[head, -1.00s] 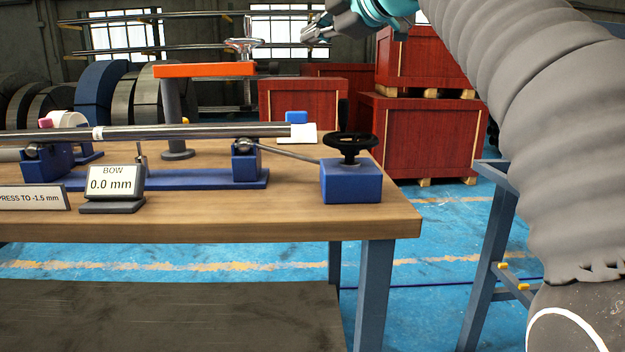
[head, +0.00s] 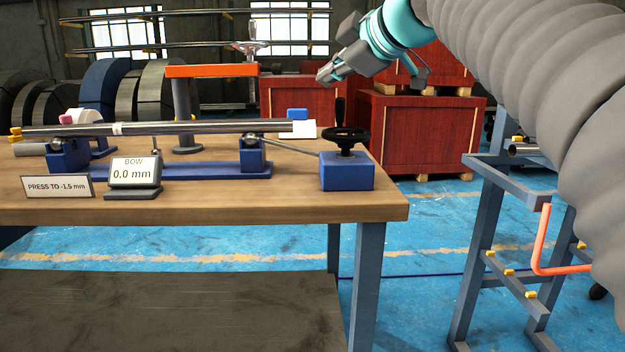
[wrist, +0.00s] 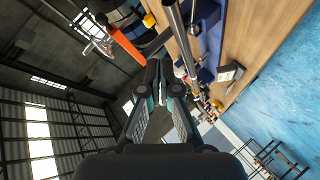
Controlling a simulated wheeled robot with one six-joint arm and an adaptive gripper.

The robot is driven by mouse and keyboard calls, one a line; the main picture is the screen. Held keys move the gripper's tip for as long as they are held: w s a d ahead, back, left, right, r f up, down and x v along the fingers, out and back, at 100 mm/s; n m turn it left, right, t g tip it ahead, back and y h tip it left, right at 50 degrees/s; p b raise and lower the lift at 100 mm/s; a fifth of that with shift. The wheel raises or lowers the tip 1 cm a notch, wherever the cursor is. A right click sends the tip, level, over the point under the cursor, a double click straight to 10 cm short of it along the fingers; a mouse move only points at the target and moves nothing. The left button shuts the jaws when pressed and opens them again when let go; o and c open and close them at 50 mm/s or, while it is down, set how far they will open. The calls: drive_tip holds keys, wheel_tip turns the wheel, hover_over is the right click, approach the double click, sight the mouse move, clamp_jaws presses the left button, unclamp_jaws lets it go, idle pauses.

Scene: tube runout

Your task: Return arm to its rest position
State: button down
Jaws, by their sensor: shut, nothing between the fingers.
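My gripper (head: 325,76) is in the upper middle of the head view, in the air above the right end of the workbench and in front of the red crates. Its fingers are shut with nothing between them. The wrist view also shows my gripper (wrist: 158,70), with the fingers together. My grey sleeved arm comes in from the right side of the head view. The steel tube (head: 200,128) lies across the blue supports on the bench, clear of my gripper. The bow display (head: 134,173) reads 0.0 mm.
The wooden workbench (head: 240,208) carries a blue block with a black handwheel (head: 346,136), an orange press arm (head: 211,71) and a sign (head: 58,187). Red crates (head: 420,130) stand behind. A blue-grey rack (head: 480,240) stands at the right, near my arm. Blue floor between is clear.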

drive_tip(key=s+d+f+m+g+h+p, duration=0.1)
drive_tip(key=s+d+f+m, duration=0.3)
drive_tip(key=f, duration=0.8)
drive_tip(key=s+d+f+m+g+h+p, duration=0.2)
drive_tip(key=s+d+f+m+h, duration=0.2)
drive_tip(key=s+f+m, duration=0.4)
drive_tip(key=s+d+f+m+g+h+p, duration=0.1)
drive_tip(key=s+d+f+m, duration=0.3)
drive_tip(key=s+f, duration=1)
drive_tip(key=shift+d+f+m+g+h+p, duration=0.3)
drive_tip(key=shift+d+f+m+g+h, duration=0.15)
drive_tip(key=shift+f+m+h, duration=0.4)
drive_tip(key=shift+s+f, duration=0.1)
